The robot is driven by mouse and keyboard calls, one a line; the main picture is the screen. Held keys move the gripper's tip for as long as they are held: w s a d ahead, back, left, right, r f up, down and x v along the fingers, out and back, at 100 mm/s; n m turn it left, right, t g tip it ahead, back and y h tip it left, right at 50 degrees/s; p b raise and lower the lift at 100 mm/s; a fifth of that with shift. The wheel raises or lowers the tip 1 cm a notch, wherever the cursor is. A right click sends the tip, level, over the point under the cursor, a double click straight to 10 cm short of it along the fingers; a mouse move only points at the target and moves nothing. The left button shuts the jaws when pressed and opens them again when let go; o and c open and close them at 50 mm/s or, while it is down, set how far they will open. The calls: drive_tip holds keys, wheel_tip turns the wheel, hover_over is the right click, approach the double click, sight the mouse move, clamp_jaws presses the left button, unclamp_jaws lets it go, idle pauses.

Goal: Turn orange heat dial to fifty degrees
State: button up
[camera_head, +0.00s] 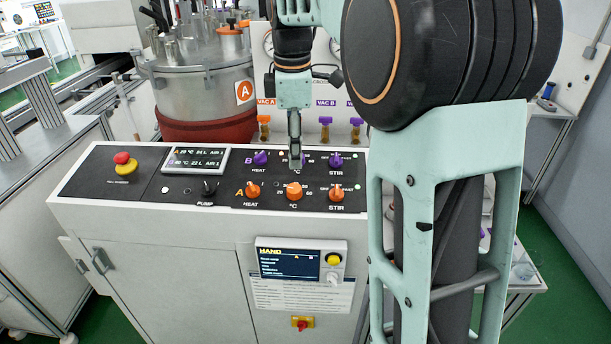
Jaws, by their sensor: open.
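The orange heat dial, marked °C, (294,191) sits in the lower row of the black control panel (130,190), between the orange HEAT knob (252,190) and the orange STIR knob (337,191). Its exact setting is too small to read. My gripper (296,163) points down above the panel, behind the orange dial and over the purple °C dial, which it mostly hides. It is open and holds nothing that I can see. It appears apart from the orange dial.
A purple HEAT knob (261,158) and purple STIR knob (336,160) flank my gripper. A black PUMP knob (209,189), a display (195,160) and a red emergency button (122,158) lie left. A steel vessel (205,85) stands behind. My arm blocks the right side.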

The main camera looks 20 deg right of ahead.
sight(294, 188)
drive_tip(key=f, duration=1.1)
drive_tip(key=shift+w, duration=0.4)
drive_tip(key=shift+r, duration=0.1)
drive_tip(key=shift+c, duration=0.4)
drive_tip(key=c, duration=1.1)
